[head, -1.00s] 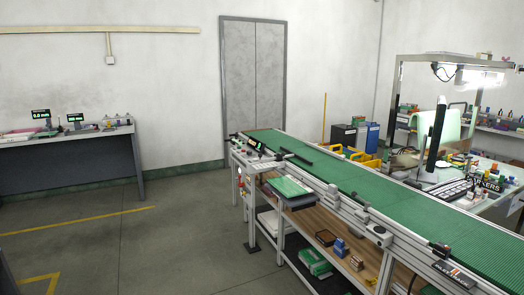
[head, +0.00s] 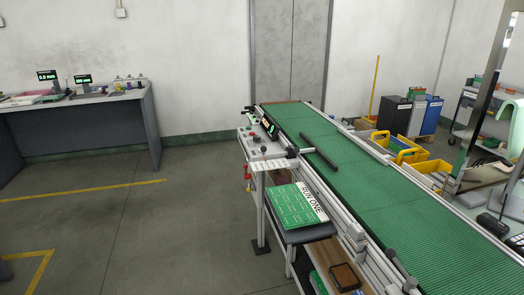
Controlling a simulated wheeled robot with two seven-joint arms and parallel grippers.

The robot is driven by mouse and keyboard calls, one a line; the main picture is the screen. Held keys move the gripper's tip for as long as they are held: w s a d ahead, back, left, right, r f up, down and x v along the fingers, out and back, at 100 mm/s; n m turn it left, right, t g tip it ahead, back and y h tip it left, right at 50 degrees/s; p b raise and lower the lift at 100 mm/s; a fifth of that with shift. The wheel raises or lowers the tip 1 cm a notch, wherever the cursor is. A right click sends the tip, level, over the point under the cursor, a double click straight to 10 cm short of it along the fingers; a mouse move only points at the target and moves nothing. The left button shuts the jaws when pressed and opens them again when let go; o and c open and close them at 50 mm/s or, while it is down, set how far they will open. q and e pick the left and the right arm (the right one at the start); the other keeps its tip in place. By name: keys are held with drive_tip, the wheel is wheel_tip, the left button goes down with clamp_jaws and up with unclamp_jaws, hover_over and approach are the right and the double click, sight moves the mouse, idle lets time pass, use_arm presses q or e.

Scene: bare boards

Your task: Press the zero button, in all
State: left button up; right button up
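No button marked zero can be made out at this distance. A control panel (head: 258,145) with small red and dark knobs sits at the far end of the conveyor, with a small lit display (head: 269,127) beside it. On the left bench (head: 153,118) stand two dark readouts with green digits: the left readout (head: 47,77) seems to read 0.0 mm, and the right readout (head: 82,81) is too small to read. Neither of my grippers is in view.
The green conveyor belt (head: 375,195) runs from the centre to the lower right. A green and white board (head: 297,206) lies on a side shelf. Yellow bins (head: 400,148) stand behind the belt. The grey floor (head: 150,225) between bench and conveyor is open.

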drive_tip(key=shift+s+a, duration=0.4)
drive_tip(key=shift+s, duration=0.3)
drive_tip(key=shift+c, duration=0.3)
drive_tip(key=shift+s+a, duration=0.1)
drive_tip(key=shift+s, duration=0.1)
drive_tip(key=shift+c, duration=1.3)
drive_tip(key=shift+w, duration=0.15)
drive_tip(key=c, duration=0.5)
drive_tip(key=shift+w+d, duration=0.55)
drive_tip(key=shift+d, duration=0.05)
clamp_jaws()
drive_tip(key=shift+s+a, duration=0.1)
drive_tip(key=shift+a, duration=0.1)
